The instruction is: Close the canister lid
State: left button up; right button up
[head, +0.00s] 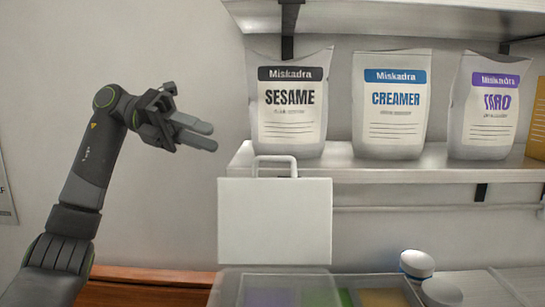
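A flat, pale square panel with a loop handle on its top edge, which looks like the canister lid (274,222), stands upright in the middle of the head view. A clear box with coloured contents, which looks like the canister (228,292), is at the bottom edge, just below the panel. Its lower part is cut off, and I cannot see how the two join. My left gripper (211,137) is up and to the left of the lid, apart from it. Its two grey fingers are spread and empty, pointing right. My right gripper is out of view.
A shelf (410,176) behind the panel holds sesame (290,105), creamer (391,105) and taro (484,105) bags. A white round-topped object (417,263) stands right of the box. A wooden surface (150,288) lies to the left. The air between gripper and lid is clear.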

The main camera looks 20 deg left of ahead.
aim_at(272, 159)
pick_arm(q)
jog(key=p+x, duration=0.3)
jog(key=x, duration=0.8)
jog(key=shift+w+d, duration=0.1)
jog(key=shift+d, duration=0.2)
jog(key=shift+x, duration=0.8)
jog(key=shift+f, duration=0.15)
grip_shut()
